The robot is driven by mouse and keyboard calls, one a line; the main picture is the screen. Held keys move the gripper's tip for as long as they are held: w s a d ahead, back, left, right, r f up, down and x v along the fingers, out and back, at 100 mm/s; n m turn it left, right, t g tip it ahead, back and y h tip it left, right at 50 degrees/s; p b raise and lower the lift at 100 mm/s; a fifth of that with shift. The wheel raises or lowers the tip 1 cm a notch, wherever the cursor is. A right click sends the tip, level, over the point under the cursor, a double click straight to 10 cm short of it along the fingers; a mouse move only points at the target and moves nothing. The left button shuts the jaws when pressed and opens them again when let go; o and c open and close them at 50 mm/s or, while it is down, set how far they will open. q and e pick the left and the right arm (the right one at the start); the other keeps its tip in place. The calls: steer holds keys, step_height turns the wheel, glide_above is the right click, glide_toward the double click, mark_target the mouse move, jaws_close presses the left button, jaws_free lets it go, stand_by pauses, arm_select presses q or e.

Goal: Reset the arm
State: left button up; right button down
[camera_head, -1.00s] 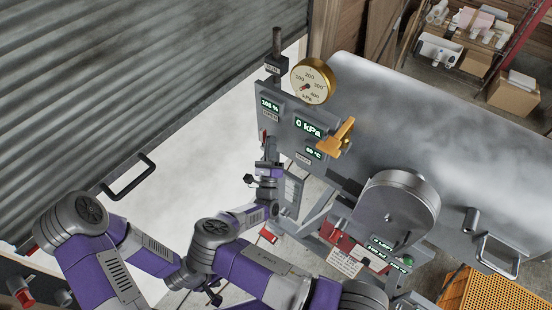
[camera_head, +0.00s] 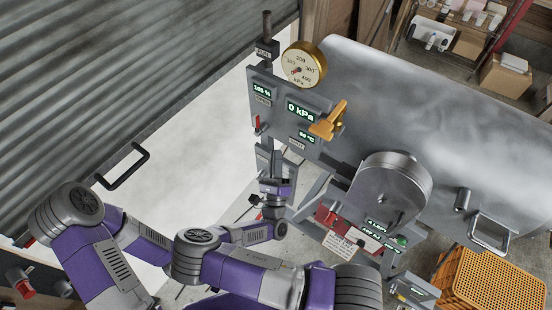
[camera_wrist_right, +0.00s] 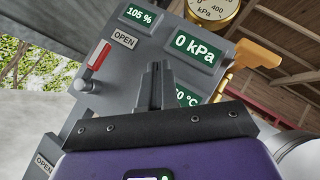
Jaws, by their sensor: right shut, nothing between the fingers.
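My right gripper (camera_head: 274,174) is below the grey control panel (camera_head: 281,93) in the head view, pointing up towards it. In the right wrist view its two dark fingers (camera_wrist_right: 155,82) are closed together and empty in front of the panel. They appear apart from the panel's red lever (camera_wrist_right: 99,56), which also shows in the head view (camera_head: 257,125) at the panel's left edge.
A round gauge (camera_head: 304,65) and a yellow handle (camera_head: 329,121) are on the panel beside the large grey tank (camera_head: 440,110). A round metal drum (camera_head: 390,194) is right of my right gripper. An orange crate (camera_head: 490,280) stands lower right. A shutter with a black handle (camera_head: 123,166) is left.

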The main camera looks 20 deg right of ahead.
stand_by(0.3)
steer(key=s+d+f+m+g+h+b, duration=0.4)
steer(key=s+d+f+m+g+h, duration=0.6)
steer(key=d+f+m+g, duration=0.5)
steer(key=s+f+m+g+y+b, duration=0.2)
steer(key=s+f+m+g+y, duration=0.25)
steer(key=s+f+g, duration=0.35)
steer(key=s+a+f+m+g+y+b, duration=0.4)
steer(key=s+a+f+m+g+y, duration=0.3)
steer(key=s+a+f+m+y, duration=0.35)
steer(key=w+a+f+m+t+y+b, duration=0.5)
steer(key=w+a+m+t+y, duration=0.2)
steer(key=a+m, duration=0.4)
steer(key=w+m+y, duration=0.1)
steer(key=w+m, duration=0.1)
steer(key=m, duration=0.1)
steer(key=shift+w+t, duration=0.4)
